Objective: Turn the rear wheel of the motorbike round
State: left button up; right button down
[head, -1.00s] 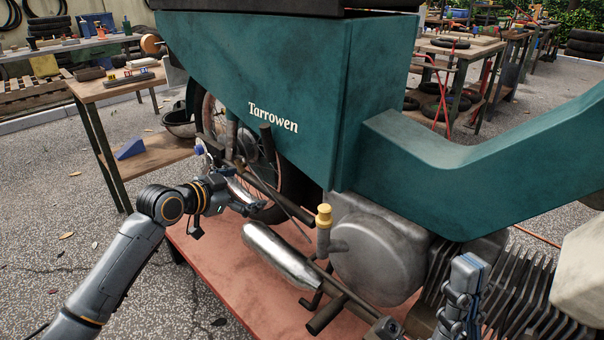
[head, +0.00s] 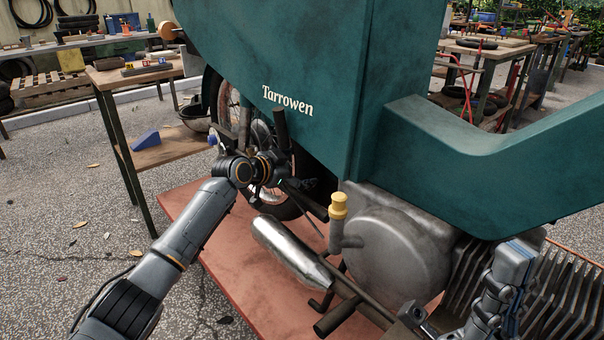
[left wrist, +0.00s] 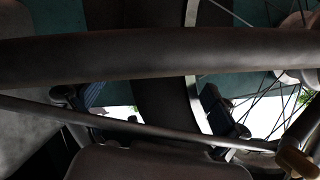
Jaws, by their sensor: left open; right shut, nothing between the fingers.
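The teal motorbike (head: 290,60) has its spoked rear wheel (head: 287,208) partly hidden behind its bodywork, tubes and my left arm. My left gripper (head: 270,185) is at the wheel's near side; its fingers are mostly hidden in the head view. In the left wrist view the left gripper (left wrist: 150,105) is open, one finger on each side of the dark tyre (left wrist: 165,100). The right-hand finger is by the rim and spokes. I cannot tell whether either finger touches. My right gripper (head: 520,250) is shut and empty, beside the finned engine.
A thick dark tube (left wrist: 110,58) and a thin rod (left wrist: 120,122) cross before the fingers. The silver muffler (head: 290,250) and yellow-capped pipe (head: 338,208) stand close to my left arm. The bike rests on a red platform (head: 225,250). A wooden bench (head: 165,150) stands left.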

pick_arm(q)
jog(key=shift+w+d+f, duration=0.2)
jog(key=shift+w+d, duration=0.2)
jog(key=shift+w, duration=0.05)
jog(key=shift+c, duration=0.2)
jog(key=shift+s+a+r, duration=0.1)
jog(key=shift+a, duration=0.05)
jog(key=c, duration=1.6)
